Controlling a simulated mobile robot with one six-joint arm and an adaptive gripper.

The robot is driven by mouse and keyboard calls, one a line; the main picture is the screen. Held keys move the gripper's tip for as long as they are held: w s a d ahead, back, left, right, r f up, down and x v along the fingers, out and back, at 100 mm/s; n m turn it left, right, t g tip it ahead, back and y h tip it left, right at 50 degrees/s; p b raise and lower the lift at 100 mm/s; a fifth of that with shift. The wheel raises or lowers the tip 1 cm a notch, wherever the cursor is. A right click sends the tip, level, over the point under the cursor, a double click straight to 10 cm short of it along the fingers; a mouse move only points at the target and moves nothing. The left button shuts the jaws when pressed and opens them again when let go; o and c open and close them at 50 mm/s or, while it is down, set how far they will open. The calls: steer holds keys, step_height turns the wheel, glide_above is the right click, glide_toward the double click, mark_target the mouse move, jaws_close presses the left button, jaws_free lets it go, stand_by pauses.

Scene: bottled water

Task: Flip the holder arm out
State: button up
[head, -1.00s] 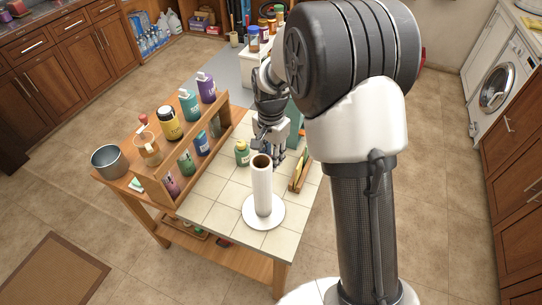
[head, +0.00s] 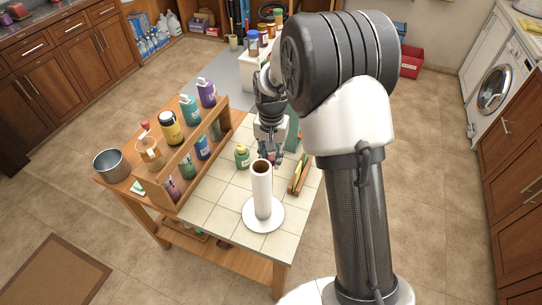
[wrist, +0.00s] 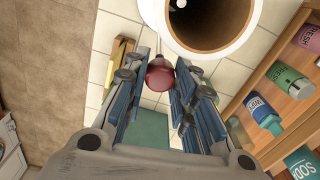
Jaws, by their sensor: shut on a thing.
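A paper towel roll (head: 262,190) stands upright on a round white base (head: 264,222) on the tiled table top. The roll's open brown core (wrist: 212,14) shows at the top of the wrist view. A dark red knob (wrist: 160,73) sits beside the roll, between my fingertips. My gripper (wrist: 161,76) is shut on this knob, with a blue-padded finger on each side. In the head view my gripper (head: 275,158) points down just behind the roll. The rest of the holder arm below the knob is hidden or too small to make out.
A wooden rack (head: 188,172) with several bottles stands left of the roll. A green bottle (head: 242,157) is close to my gripper's left. A small wooden holder (head: 299,175) stands at the right edge. The front tiles are clear.

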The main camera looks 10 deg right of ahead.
steer(key=shift+w+a+n+p, duration=0.2)
steer(key=shift+w+n+p, duration=0.45)
steer(key=shift+n, duration=1.1)
steer(key=shift+w+a+n+p, duration=0.3)
steer(key=shift+w+n, duration=0.5)
steer(key=shift+n, duration=1)
steer(key=shift+w+a+n+p, duration=0.1)
steer(key=shift+w+n+p, duration=0.6)
steer(key=shift+n, duration=1.05)
steer(key=shift+w, duration=0.1)
steer(key=o, duration=1.1)
steer(key=shift+r, duration=0.1)
step_height(320, 180, up, 12)
steer(key=shift+f, duration=0.1)
